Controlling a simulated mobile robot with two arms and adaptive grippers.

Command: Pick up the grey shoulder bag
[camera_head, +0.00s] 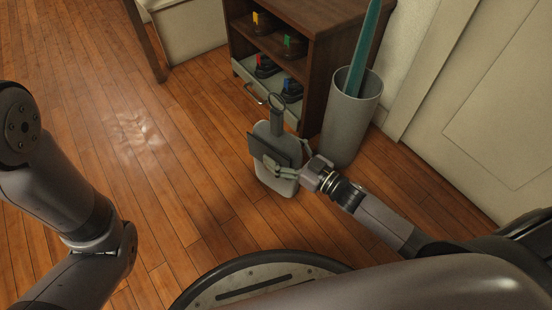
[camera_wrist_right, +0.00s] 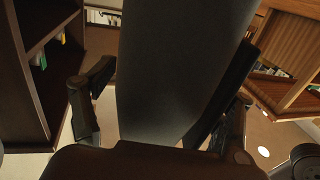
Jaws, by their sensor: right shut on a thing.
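The grey shoulder bag (camera_head: 262,131) stands roughly upright in front of the shoe cabinet in the head view, with a dark flap on its front and a loop at its top. My right gripper (camera_head: 287,158) is shut on its body from the lower right. In the right wrist view the bag's grey side (camera_wrist_right: 172,75) fills the middle between the two fingers of the right gripper (camera_wrist_right: 160,112). I cannot tell whether its base touches the floor. My left arm shows at the left, but its gripper is out of view.
A brown cabinet (camera_head: 321,55) with several shoes stands just behind the bag. A grey bin (camera_head: 349,125) holding a teal long object stands to its right, close to my right arm. A pale door is at the right. The wooden floor left of the bag is clear.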

